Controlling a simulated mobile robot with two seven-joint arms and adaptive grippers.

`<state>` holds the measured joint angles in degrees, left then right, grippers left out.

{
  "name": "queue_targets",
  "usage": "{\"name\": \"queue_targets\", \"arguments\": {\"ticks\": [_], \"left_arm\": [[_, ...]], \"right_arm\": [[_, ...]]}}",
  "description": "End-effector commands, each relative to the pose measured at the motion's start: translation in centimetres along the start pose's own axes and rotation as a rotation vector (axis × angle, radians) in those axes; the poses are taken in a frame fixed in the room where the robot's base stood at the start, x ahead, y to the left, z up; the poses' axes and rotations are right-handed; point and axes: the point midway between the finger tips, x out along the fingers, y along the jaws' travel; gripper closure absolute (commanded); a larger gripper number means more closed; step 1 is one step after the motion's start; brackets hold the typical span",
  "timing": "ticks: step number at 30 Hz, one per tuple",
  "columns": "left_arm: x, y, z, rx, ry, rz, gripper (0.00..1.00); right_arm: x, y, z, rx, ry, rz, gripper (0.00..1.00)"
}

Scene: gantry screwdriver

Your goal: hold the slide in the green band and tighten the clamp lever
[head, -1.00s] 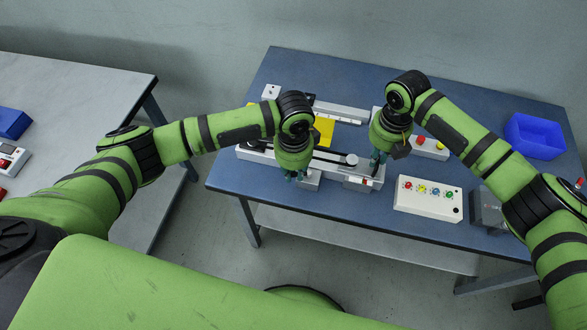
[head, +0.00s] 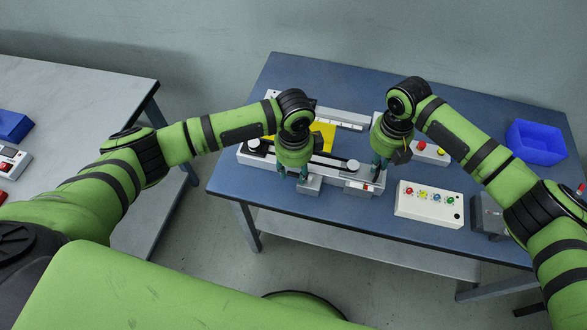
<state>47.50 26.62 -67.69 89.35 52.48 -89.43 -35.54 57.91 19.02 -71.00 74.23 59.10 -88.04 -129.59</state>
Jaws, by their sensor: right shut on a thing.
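A pale rail unit (head: 330,171) lies along the front of the blue table. A grey block (head: 309,186), which looks like the slide, sits at its front edge. My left gripper (head: 293,173) points down just behind the block. Its fingertips look apart, and I cannot tell whether they touch the slide. My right gripper (head: 379,166) points down at the rail's right end. It is shut on a small part there, apparently the clamp lever, which the fingers hide. I cannot make out the green band.
A white box with coloured buttons (head: 428,203) stands right of the rail. A blue bin (head: 537,142) is at the back right, and a dark grey box (head: 488,214) is near the right edge. A yellow sheet (head: 325,133) lies behind the rail. Bare table (head: 300,68) shows at the back.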

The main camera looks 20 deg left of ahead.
Motion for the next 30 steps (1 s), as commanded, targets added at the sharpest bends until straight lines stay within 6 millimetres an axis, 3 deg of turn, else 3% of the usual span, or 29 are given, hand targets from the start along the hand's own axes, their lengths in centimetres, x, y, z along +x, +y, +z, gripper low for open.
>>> {"name": "queue_targets", "arguments": {"ticks": [1,11,24,30], "left_arm": [[0.0,0.1,0.0,0.0,0.0,0.002,0.56],[-0.7,0.1,-0.1,0.0,0.002,0.005,0.56],[-9.2,0.0,0.2,0.001,0.004,0.001,0.56],[-11.4,0.0,0.3,0.0,0.003,0.003,0.56]], "right_arm": [[0.1,-0.8,0.1,0.009,0.003,-0.018,1.0],[0.1,-0.8,0.1,0.01,0.004,-0.018,1.0],[0.1,-0.8,0.1,0.01,0.004,-0.019,1.0],[0.1,-0.8,0.1,0.01,0.004,-0.019,1.0]]}}
